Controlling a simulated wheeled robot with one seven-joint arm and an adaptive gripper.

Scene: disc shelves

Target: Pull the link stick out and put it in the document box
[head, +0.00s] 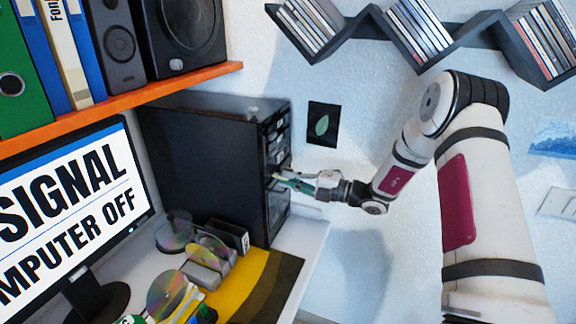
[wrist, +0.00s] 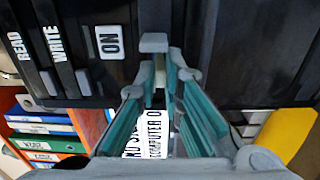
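The black computer tower (head: 195,150) stands on the desk with its front panel facing right. My gripper (head: 278,180) is at that front panel, at mid height, with its teal finger pads showing. In the wrist view my gripper (wrist: 160,78) has its two fingers apart, with a narrow gap between the tips. A small grey piece (wrist: 153,42) shows at and just beyond the fingertips; it may be the link stick, but I cannot tell for sure. Whether the fingers touch it is hidden. I cannot make out the document box.
A monitor (head: 68,190) stands left of the tower. Loose discs (head: 170,292) and small boxes lie on the desk below the tower. An orange shelf (head: 120,103) with binders and speakers hangs above. Disc shelves (head: 395,30) are on the wall. READ, WRITE and ON labels (wrist: 109,42) show on the panel.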

